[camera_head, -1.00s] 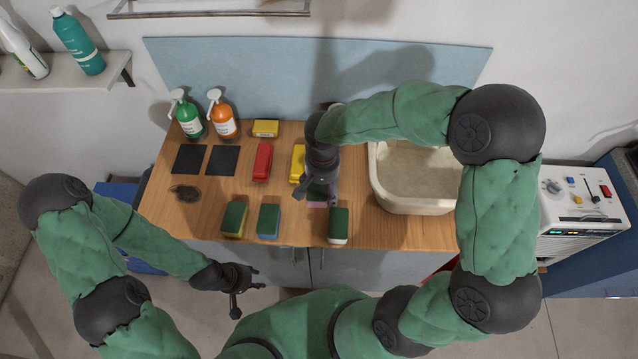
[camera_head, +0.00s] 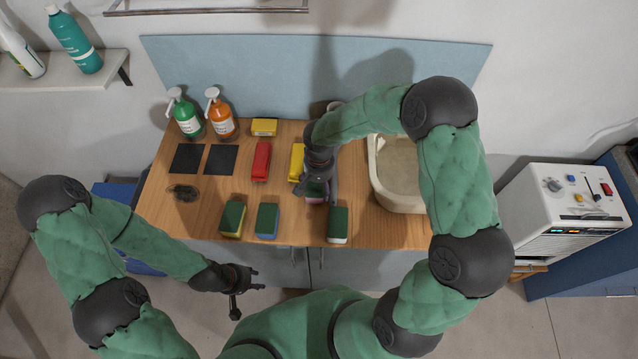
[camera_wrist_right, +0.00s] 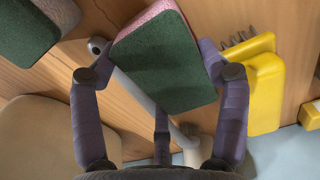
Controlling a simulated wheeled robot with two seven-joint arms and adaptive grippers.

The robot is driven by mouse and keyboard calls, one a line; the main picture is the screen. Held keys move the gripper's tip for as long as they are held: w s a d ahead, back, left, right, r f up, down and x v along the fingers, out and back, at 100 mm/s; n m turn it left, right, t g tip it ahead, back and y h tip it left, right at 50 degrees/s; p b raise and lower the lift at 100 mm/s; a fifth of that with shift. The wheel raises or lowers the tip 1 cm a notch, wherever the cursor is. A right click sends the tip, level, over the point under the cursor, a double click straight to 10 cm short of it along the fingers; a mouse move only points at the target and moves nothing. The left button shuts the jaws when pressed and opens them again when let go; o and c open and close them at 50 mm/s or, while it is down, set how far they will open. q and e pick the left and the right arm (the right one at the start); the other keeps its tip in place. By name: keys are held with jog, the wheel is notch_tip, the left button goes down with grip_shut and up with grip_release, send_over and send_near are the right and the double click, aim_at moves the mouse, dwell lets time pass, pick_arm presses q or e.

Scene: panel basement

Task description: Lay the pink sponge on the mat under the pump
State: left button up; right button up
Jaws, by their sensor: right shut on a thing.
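The pink sponge (camera_head: 316,198) has a dark green top face and pink sides. My right gripper (camera_head: 318,181) is shut on it from above, near the counter's front. In the right wrist view the sponge (camera_wrist_right: 165,62) sits between the two fingers; I cannot tell whether it clears the counter. Two black mats lie at the counter's left: a left mat (camera_head: 187,158) in front of the green pump bottle (camera_head: 186,115), and a right mat (camera_head: 221,159) in front of the orange pump bottle (camera_head: 220,115). Both mats are bare. My left gripper (camera_head: 251,278) is open and empty before the counter.
Yellow-sided (camera_head: 232,219), blue-sided (camera_head: 267,221) and white-sided (camera_head: 338,225) sponges line the front. A dark scourer (camera_head: 184,193) lies left, a basin (camera_head: 400,202) right. A grey tube (camera_wrist_right: 135,83) passes beneath the sponge.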

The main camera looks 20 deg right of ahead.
jog(key=shift+f, duration=0.2)
jog(key=o, duration=0.7)
jog(key=shift+r, duration=0.1)
jog(key=shift+o, duration=0.2)
